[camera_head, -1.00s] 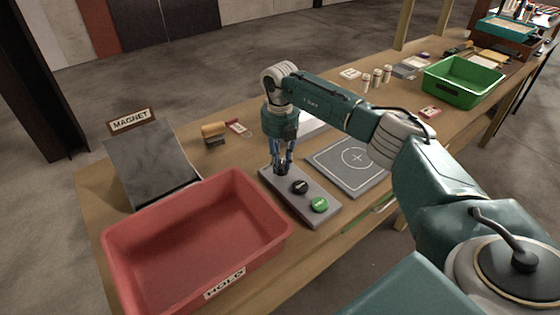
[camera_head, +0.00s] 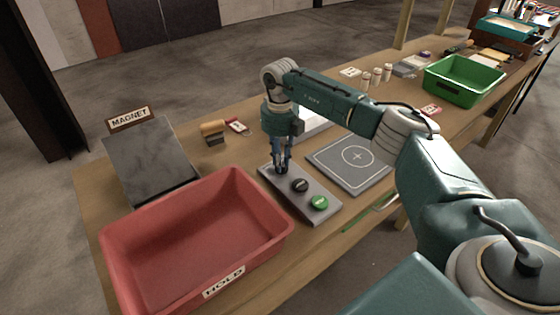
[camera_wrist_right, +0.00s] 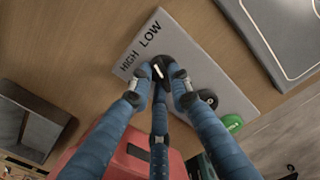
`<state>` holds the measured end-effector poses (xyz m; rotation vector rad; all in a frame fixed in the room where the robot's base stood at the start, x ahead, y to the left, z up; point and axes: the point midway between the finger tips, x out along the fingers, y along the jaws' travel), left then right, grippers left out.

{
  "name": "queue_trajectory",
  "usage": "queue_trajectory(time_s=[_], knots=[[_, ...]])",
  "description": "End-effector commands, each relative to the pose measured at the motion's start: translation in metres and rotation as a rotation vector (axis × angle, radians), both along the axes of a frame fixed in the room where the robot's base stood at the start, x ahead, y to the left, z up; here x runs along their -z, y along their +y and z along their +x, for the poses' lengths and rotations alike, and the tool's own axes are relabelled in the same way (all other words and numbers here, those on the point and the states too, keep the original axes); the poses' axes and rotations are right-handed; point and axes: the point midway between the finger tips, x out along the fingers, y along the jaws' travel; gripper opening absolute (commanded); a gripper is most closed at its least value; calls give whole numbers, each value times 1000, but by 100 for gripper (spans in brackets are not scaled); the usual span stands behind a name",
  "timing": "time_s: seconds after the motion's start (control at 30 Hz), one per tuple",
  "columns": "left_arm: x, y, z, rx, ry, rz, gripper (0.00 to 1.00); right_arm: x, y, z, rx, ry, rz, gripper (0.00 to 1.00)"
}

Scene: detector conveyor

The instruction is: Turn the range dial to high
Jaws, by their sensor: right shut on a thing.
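The range dial (camera_wrist_right: 163,66) is a black knob with a white mark, on a grey control panel (camera_head: 310,206). In the right wrist view the words HIGH and LOW are printed on the panel beside it. I cannot tell for sure which word the mark points at. My right gripper (camera_head: 281,169) reaches straight down at the panel's far end. In the right wrist view its blue fingers (camera_wrist_right: 161,76) are closed around the dial and partly hide it. My left gripper is out of view.
A sloped MAGNET plate (camera_head: 150,165) is behind the bin.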

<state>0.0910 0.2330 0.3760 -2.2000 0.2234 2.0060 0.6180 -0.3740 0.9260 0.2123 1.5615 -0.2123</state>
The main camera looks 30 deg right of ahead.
Motion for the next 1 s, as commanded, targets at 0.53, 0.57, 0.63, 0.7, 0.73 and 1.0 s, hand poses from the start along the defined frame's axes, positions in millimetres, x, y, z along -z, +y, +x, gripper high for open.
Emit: queue_trajectory(time_s=[0.53, 0.57, 0.63, 0.7, 0.73, 1.0], knots=[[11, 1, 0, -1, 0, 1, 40, -1, 0, -2, -518, -4, 0, 0], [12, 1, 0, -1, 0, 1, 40, -1, 0, -2, -546, -4, 0, 0], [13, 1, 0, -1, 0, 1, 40, -1, 0, -2, -613, -4, 1, 0], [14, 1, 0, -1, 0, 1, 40, -1, -1, -2, -678, -4, 0, 0], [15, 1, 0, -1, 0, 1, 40, -1, -1, -2, -706, -4, 0, 0], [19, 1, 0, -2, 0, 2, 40, -1, -2, -3, -929, -5, -1, 0]])
